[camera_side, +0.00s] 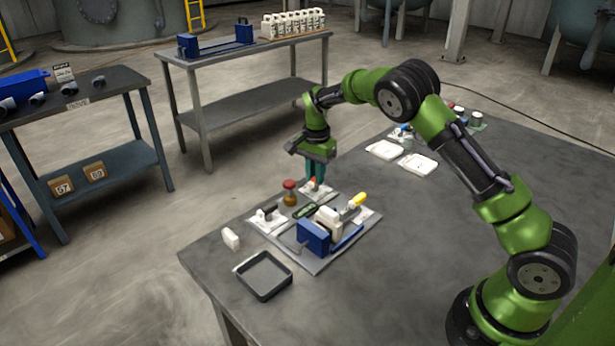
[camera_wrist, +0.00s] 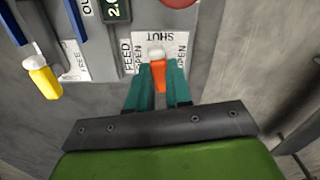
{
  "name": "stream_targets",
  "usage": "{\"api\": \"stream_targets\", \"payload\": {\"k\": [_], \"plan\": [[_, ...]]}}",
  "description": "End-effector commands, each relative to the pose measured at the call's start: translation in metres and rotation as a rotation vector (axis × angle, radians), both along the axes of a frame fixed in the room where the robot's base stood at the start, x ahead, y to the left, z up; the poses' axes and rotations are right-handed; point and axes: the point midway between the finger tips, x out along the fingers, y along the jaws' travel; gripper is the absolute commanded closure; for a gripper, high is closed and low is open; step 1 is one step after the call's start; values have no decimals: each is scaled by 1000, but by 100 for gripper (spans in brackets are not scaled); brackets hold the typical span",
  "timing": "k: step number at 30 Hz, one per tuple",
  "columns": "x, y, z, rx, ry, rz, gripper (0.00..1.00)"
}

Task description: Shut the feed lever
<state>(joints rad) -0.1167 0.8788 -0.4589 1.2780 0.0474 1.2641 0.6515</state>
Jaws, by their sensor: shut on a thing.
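The feed lever (camera_wrist: 158,76) has an orange handle on a pale pivot. It sits on a white plate (camera_wrist: 183,78) marked FEED, OPEN and SHUT. In the wrist view the handle points down the picture, towards my gripper, and SHUT is printed beyond the pivot, on the opposite side. My gripper (camera_wrist: 158,88) has its teal fingers on both sides of the orange handle and is shut on it. In the side view my gripper (camera_side: 316,177) reaches down to the lever at the panel's far corner. The fingers partly hide the lever there.
A yellow-handled lever (camera_wrist: 45,82) and a green display (camera_wrist: 116,10) are near the feed lever. On the panel stands a blue block (camera_side: 313,237). A dark tray (camera_side: 264,276) lies in front.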

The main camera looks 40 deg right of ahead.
Motion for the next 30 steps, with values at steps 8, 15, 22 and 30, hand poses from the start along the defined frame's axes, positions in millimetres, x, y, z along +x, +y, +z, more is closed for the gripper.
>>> {"api": "stream_targets", "payload": {"k": [8, 15, 22, 30], "plan": [[0, 0, 1, 1, 0, -141, 100], [0, 0, 1, 1, -1, -192, 100], [0, 0, 1, 1, -1, -201, 100], [0, 0, 1, 1, -1, -200, 72]]}}
